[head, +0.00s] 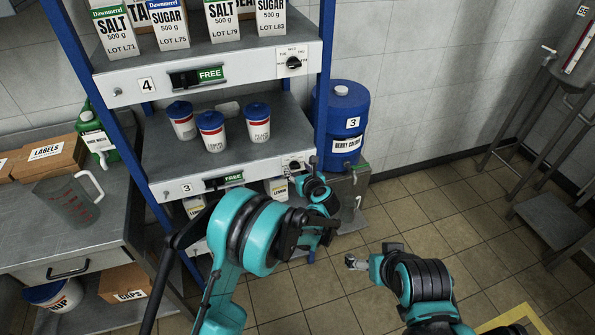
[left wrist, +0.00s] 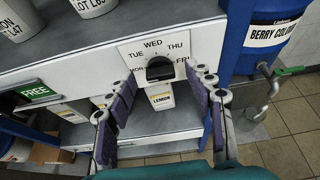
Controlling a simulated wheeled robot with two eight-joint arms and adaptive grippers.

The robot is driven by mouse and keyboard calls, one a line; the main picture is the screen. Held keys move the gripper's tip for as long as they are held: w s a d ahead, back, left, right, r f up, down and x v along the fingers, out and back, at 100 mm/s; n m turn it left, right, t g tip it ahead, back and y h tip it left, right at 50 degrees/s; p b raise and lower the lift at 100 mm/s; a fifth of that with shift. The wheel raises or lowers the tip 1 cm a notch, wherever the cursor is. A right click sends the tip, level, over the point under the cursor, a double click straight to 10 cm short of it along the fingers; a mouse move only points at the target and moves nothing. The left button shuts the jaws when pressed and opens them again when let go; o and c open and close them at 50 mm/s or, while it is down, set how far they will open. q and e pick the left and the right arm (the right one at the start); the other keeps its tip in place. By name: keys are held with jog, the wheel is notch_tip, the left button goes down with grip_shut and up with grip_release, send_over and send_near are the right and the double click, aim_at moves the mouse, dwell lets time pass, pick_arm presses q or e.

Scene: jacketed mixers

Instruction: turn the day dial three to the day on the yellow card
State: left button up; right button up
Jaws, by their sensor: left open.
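Day dial three (head: 294,165) is a black knob on a white plate at the right end of the shelf edge marked 3. In the left wrist view the dial (left wrist: 159,69) has MON, TUE, WED, THU and FRI around it; I cannot tell surely which day it points to. My left gripper (head: 304,181) is at the dial; in the left wrist view its open fingers (left wrist: 163,92) are either side of and just below the knob, with no clear contact. My right gripper (head: 355,262) is low over the floor, its jaws unclear. I see no yellow card.
A second dial (head: 293,63) is on shelf 4 above. A blue drum (head: 342,112) stands right of the rack, close to the left gripper. White tubs (head: 211,130) stand on shelf 3, with lemon packs below.

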pick_arm(q)
jog(key=shift+w+a+f, duration=0.2)
jog(key=shift+w, duration=0.25)
jog(key=shift+r, duration=0.1)
jog(key=shift+c, duration=0.2)
jog(key=c, duration=1.1)
